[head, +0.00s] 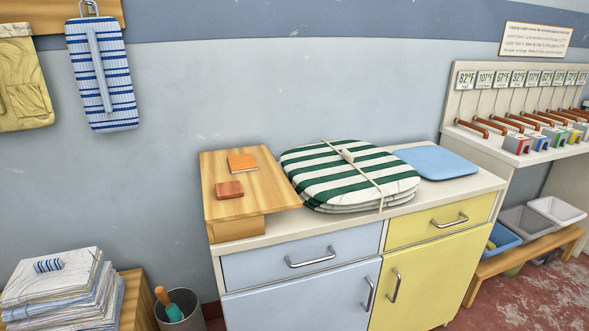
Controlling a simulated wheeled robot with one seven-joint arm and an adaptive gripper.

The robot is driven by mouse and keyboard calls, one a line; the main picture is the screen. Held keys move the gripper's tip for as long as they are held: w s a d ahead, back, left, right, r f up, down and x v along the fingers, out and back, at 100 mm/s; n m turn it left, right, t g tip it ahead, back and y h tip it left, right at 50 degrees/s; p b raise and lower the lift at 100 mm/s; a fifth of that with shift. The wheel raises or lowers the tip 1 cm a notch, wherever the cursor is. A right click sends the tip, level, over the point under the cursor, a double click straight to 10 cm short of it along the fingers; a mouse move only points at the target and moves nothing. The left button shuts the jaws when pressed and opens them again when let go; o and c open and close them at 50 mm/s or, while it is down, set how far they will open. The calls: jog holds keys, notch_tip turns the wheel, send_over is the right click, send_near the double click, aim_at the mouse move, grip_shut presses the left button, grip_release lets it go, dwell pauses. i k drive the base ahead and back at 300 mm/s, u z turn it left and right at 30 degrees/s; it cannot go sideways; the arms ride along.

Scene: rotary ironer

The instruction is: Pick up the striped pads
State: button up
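The striped pads (348,179) are oval, green and white, and lie flat in a stack of several on the cabinet's counter (452,189), in the head view. A thin pale cord runs across the stack, with a small light block (347,156) on it near the middle. The front right edge of the stack is close to the counter's front edge. My gripper is not in view.
A wooden stand (268,200) with an orange pad (242,163) and a reddish block (229,190) sits left of the pads. A flat blue pad (437,162) lies to their right. The wall is behind. Drawer handles (311,258) protrude in front.

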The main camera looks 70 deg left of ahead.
aim_at(345, 175)
jog(key=u, duration=1.8)
